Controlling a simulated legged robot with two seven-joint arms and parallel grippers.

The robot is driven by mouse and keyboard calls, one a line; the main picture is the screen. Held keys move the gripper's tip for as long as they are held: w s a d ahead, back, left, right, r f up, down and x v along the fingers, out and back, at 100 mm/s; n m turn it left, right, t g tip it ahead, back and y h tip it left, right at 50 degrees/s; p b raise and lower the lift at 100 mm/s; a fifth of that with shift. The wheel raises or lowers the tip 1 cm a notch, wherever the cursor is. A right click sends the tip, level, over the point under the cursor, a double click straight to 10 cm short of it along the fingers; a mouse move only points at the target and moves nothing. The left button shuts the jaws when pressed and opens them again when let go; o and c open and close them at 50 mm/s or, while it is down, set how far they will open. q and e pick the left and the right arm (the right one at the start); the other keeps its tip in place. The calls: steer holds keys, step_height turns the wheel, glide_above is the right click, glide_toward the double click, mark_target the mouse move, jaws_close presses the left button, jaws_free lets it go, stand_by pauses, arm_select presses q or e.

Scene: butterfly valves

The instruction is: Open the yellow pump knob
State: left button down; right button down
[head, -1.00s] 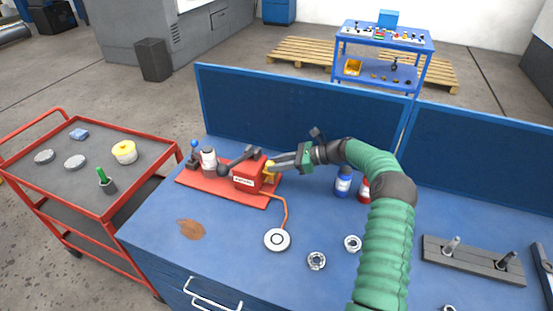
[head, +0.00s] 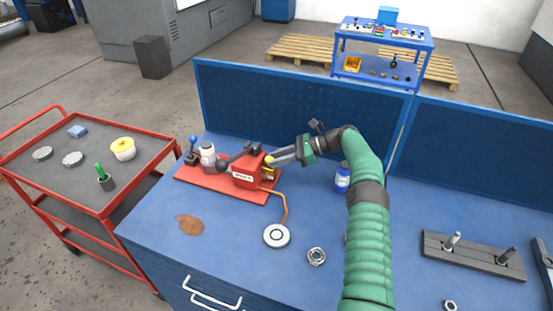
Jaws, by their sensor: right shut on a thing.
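The red pump (head: 247,172) stands on a red base plate (head: 222,190) on the blue workbench. Its small yellow knob (head: 268,172) sits on the pump's right side, partly hidden by the fingers. My right gripper (head: 273,160) reaches in from the right, with its fingertips at the knob and shut on it. The exact contact is small and hard to make out. An orange hose (head: 285,205) runs from the pump to a round white disc (head: 277,235). My left gripper is not in view.
A blue bottle (head: 343,177) stands behind my right arm. A ring nut (head: 316,256) lies in front. A grey block with pegs (head: 473,256) is at right. A red cart (head: 85,165) stands left. A blue panel (head: 300,115) bounds the bench's back.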

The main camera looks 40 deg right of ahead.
steer(key=c, duration=1.3)
jaws_free()
steer(key=shift+d+r, duration=0.15)
steer(key=shift+o, duration=0.9)
step_height(320, 180, up, 3)
steer(key=shift+w+d+f, duration=0.15)
steer(key=shift+f, duration=0.05)
steer(key=s+a+r+b, duration=0.2)
steer(key=s+a+b, duration=0.1)
steer(key=s+a, duration=0.7)
steer(key=shift+s+a, duration=0.3)
steer(key=shift+s, duration=0.8)
steer(key=shift+c, duration=0.4)
